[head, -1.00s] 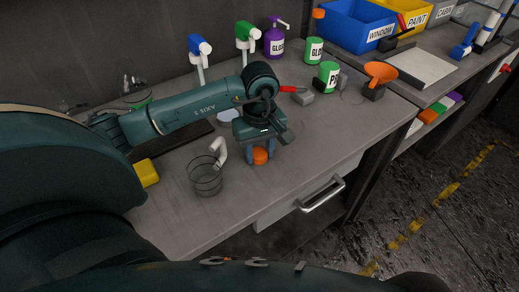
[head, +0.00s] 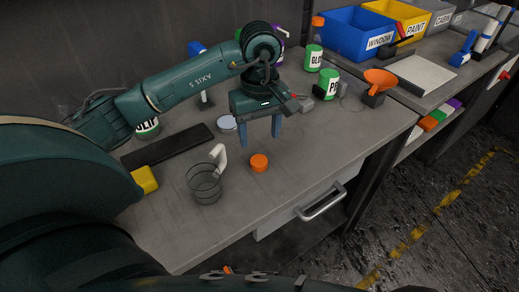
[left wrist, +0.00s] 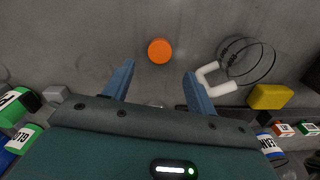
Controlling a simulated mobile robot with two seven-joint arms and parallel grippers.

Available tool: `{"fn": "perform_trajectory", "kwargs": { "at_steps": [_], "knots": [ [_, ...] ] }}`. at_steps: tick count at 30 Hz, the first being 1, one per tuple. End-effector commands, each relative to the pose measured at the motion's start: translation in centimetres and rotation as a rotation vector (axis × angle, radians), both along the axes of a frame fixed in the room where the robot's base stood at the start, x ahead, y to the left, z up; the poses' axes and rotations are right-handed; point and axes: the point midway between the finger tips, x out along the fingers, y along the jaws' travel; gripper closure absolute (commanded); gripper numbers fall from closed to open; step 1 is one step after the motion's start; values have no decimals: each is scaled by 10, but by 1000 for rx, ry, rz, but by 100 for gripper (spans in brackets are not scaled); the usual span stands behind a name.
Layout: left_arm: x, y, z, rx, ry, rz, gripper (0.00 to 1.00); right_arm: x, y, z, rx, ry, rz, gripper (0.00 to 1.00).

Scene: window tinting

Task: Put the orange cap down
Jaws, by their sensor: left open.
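The orange cap (head: 259,162) lies on the grey workbench, to the right of a clear mug with a white handle. It also shows in the left wrist view (left wrist: 160,51), beyond and between the fingertips, apart from them. My left gripper (head: 260,143) is open and empty, raised above the bench behind the cap. Its two blue fingers (left wrist: 158,78) point down with nothing between them. My right gripper is not in view.
The clear mug (head: 206,186) stands left of the cap. A yellow block (head: 144,180), a dark flat bar (head: 170,146) and green cans (head: 327,84) are also on the bench. The front of the bench near the drawer handle (head: 320,202) is clear.

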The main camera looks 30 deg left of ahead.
Motion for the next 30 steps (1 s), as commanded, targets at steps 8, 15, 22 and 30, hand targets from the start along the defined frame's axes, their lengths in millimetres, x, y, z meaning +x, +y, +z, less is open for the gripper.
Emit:
{"fn": "perform_trajectory", "kwargs": {
  "at_steps": [8, 15, 22, 30],
  "knots": [
    [0, 0, 36, 1, -1, 1, 43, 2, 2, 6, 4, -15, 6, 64],
    [0, 0, 39, 0, 1, 1, 43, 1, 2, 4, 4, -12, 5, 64],
    [0, 0, 38, 0, 1, 1, 40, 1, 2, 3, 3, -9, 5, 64],
    [0, 0, 38, 0, 1, 1, 18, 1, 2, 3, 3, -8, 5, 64]
  ]
}}
